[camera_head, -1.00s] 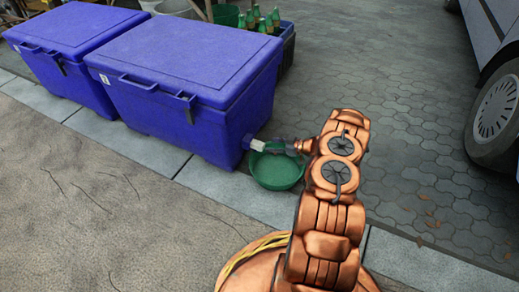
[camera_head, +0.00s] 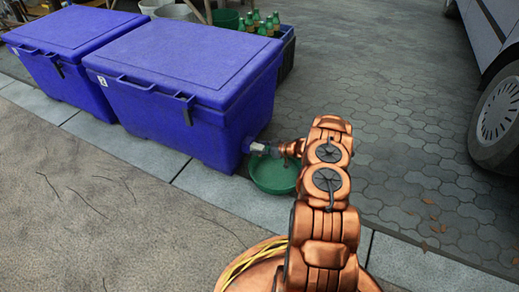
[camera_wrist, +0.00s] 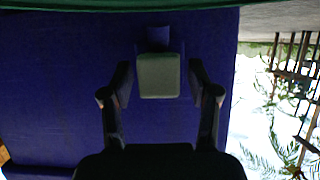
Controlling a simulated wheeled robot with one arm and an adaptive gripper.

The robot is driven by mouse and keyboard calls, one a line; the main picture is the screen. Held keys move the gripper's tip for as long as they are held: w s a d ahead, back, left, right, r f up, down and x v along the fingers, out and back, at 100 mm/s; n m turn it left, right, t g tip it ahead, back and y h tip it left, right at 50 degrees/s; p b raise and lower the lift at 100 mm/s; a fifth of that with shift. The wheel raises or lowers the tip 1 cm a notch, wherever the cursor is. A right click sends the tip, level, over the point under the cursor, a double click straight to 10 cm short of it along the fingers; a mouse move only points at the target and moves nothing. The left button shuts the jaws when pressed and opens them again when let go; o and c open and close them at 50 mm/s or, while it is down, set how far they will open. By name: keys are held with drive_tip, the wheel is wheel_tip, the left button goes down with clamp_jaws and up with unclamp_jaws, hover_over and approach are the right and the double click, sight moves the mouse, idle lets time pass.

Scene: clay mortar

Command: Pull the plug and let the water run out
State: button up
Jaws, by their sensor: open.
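The blue cooler (camera_head: 190,85) stands on the paving, its lid shut. Its pale plug (camera_head: 256,148) sits low on its right end wall. In the wrist view the plug (camera_wrist: 160,76) is a grey-green block seated in a blue fitting, upright in the middle. My gripper (camera_head: 264,149) is at the plug. In the wrist view its two dark fingers (camera_wrist: 160,84) stand open, one on each side of the plug, with small gaps visible. The green basin (camera_head: 273,180) sits on the ground below the plug, partly covered by my arm.
A second blue cooler (camera_head: 62,45) stands close on the left. A crate of green bottles (camera_head: 262,27) stands behind. A vehicle wheel (camera_head: 497,115) is at the right. The paving (camera_head: 400,120) between is free.

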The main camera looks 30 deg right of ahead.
clamp_jaws()
idle(0.3)
idle(0.3)
